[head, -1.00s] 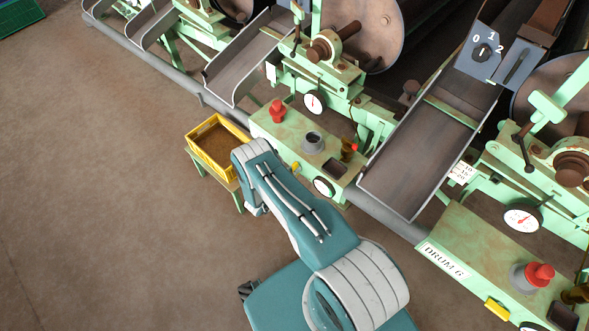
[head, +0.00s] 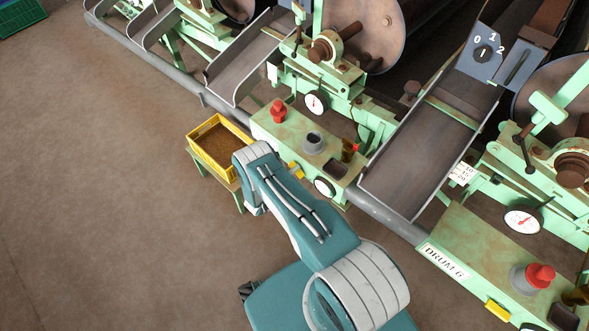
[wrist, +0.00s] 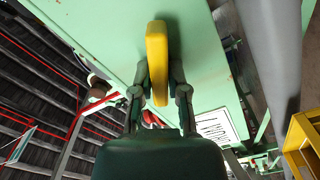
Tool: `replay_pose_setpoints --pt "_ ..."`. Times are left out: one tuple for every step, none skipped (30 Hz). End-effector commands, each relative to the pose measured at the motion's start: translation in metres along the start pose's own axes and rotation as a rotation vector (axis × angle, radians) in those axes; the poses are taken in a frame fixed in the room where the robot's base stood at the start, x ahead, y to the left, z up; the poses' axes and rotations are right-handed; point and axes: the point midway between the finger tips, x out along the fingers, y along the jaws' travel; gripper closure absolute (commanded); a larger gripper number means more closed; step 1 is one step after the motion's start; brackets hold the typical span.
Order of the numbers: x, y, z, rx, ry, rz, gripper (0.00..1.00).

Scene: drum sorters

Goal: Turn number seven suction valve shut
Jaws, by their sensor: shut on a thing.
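A yellow valve handle (wrist: 157,50) fills the upper middle of the wrist view, against a pale green panel. My gripper (wrist: 159,78) is shut on it, with one finger on each side of the bar. In the head view part of the yellow handle (head: 296,171) shows on the front of the green drum console (head: 285,137), beside my arm. My gripper is hidden behind my arm there. No number for this valve is readable. A neighbouring console at lower right reads "DRUM 6" and has its own yellow handle (head: 497,311).
A yellow tray (head: 203,160) on a green stand is close to the left of my forearm. A grey pipe (head: 375,209) runs along the machines. Metal chutes (head: 415,150) stand between the consoles. The brown floor at left is clear.

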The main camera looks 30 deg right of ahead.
Motion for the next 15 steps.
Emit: replay_pose_setpoints --pt "-0.0007 -0.0030 -0.0043 -0.037 0.008 -0.010 1.00" --pt "-0.0007 -0.0033 -0.0044 -0.064 0.009 -0.010 1.00" --pt "-0.0008 -0.0036 -0.0044 -0.101 0.009 -0.010 1.00" --pt "-0.0008 -0.0039 -0.0045 -0.127 0.010 -0.010 1.00" --pt "-0.0008 -0.0041 -0.0044 -0.152 0.010 -0.010 1.00" --pt "-0.0009 -0.0045 -0.0044 -0.186 0.010 -0.010 1.00" --pt "-0.0009 -0.0047 -0.0044 -0.210 0.010 -0.010 1.00" --pt "-0.0009 -0.0049 -0.0044 -0.234 0.010 -0.010 1.00" --pt "-0.0009 -0.0052 -0.0043 -0.264 0.011 -0.010 1.00" --pt "-0.0010 -0.0054 -0.0043 -0.285 0.011 -0.010 1.00" --pt "-0.0010 -0.0056 -0.0043 -0.304 0.011 -0.010 1.00" --pt "-0.0010 -0.0059 -0.0042 -0.329 0.011 -0.010 1.00" --pt "-0.0010 -0.0060 -0.0041 -0.348 0.011 -0.009 1.00" --pt "-0.0011 -0.0062 -0.0041 -0.364 0.011 -0.009 1.00" --pt "-0.0011 -0.0064 -0.0040 -0.385 0.012 -0.009 1.00"
